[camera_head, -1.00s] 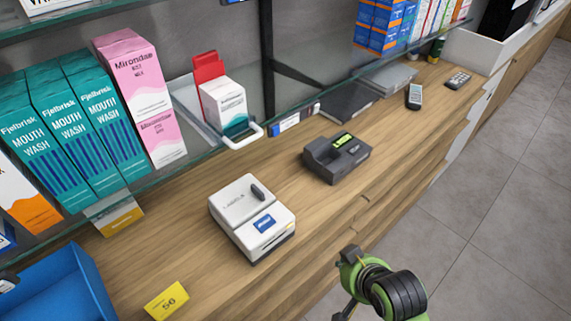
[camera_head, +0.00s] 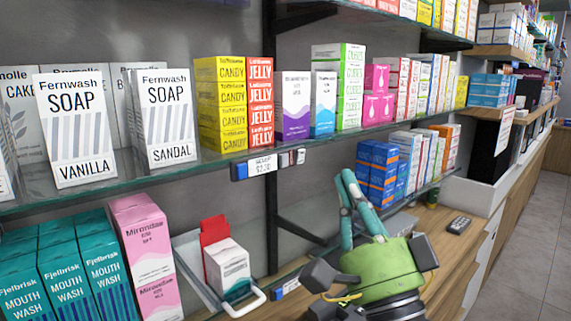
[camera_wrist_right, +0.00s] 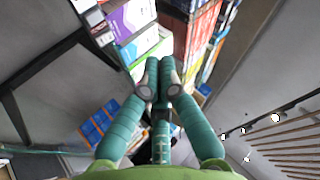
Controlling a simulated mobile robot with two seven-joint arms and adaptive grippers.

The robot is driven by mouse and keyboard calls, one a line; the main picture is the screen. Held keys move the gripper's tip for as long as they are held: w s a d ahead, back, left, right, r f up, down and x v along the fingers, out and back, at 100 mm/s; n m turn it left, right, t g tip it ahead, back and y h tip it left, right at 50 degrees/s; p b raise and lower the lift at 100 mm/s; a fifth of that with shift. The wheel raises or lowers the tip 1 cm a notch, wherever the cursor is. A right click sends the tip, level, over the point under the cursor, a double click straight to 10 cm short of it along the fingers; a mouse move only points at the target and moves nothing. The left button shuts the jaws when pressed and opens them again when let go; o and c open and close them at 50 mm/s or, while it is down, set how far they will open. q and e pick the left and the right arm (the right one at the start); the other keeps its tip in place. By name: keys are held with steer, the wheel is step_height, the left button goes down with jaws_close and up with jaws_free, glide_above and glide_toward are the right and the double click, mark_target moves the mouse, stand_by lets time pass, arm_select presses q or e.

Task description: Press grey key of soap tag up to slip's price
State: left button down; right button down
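The soap tag (camera_head: 263,165) is clipped to the front edge of the upper glass shelf, below and right of the soap boxes. It reads SOAP with a small price, perhaps $2.20. A blue part is at its left end, and a small grey key (camera_head: 284,160) appears at its right. My right gripper (camera_head: 350,178) points up, right of and slightly below the tag, apart from it. Its teal fingertips meet in the right wrist view (camera_wrist_right: 157,78), with nothing between them. The tag is not clear in the wrist view. My left gripper and the price slip are out of view.
Soap boxes (camera_head: 168,115) and yellow candy boxes (camera_head: 220,105) stand on the upper shelf. Blue-orange boxes (camera_head: 377,172) stand behind my right gripper on the lower shelf. A black shelf upright (camera_head: 270,215) is below the tag. Open air lies in front of the tag.

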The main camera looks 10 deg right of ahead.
mark_target(283, 160)
steer(key=shift+w, duration=0.15)
steer(key=w+a+b, duration=0.1)
steer(key=w+a, duration=0.3)
steer(key=w, duration=0.3)
steer(key=shift+a, duration=0.4)
steer(key=shift+w+a, duration=0.1)
steer(key=shift+w, duration=0.05)
stand_by(1.3)
steer(key=shift+w+a, duration=0.15)
steer(key=shift+w, duration=0.1)
steer(key=shift+w+a+r, duration=0.1)
steer(key=shift+w+a, duration=0.15)
steer(key=shift+w, duration=0.1)
stand_by(0.9)
steer(key=shift+s, duration=0.1)
steer(key=shift+s+d+p, duration=0.3)
steer(key=shift+s+p, duration=0.1)
steer(key=shift+s, duration=0.25)
